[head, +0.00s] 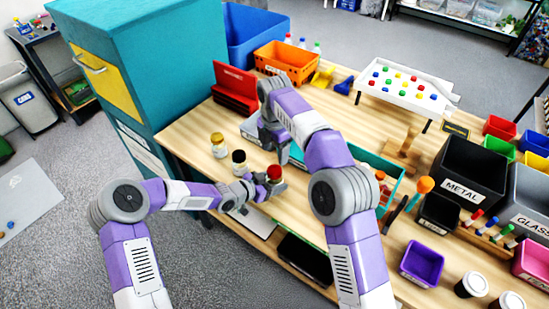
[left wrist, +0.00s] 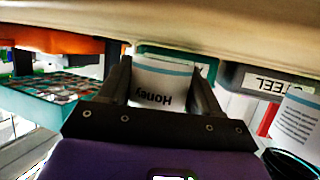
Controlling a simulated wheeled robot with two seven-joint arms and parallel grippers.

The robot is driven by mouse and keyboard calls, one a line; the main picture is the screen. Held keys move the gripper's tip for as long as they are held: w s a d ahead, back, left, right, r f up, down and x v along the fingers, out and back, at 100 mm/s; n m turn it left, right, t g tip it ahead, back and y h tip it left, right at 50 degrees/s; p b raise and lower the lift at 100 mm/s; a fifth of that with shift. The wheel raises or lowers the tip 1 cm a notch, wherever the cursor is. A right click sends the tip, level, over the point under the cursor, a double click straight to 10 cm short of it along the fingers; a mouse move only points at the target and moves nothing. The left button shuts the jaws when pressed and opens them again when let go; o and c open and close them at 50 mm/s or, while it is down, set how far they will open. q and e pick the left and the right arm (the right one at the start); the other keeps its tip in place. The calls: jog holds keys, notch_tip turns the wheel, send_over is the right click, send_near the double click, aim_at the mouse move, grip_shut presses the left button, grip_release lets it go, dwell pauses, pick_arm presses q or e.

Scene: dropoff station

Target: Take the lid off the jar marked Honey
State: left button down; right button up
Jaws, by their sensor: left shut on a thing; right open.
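The jar marked Honey (left wrist: 163,82) stands between the fingers of my left gripper (left wrist: 162,88) in the left wrist view, its label upside down there. In the head view my left gripper (head: 262,187) is shut on this jar, whose red lid (head: 274,172) is on top. The gripper fingers partly hide the jar body. My right gripper (head: 275,142) is open and points down, just behind and above the red lid, apart from it as far as I can see.
A jar with a black lid (head: 239,156) and one with a gold lid (head: 217,138) stand to the left on the wooden table. A teal tray (head: 393,198) lies to the right, partly behind my right arm. A red box (head: 235,86) stands at the back.

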aim_at(275, 170)
jog(key=m, duration=0.5)
jog(key=shift+m, duration=0.3)
jog(key=m, duration=1)
jog(key=shift+m, duration=0.4)
jog(key=m, duration=0.3)
jog(key=shift+m, duration=0.3)
jog(key=m, duration=1.3)
jog(key=shift+f, duration=0.55)
notch_tip(275, 170, down, 7)
jog(key=shift+r, duration=0.1)
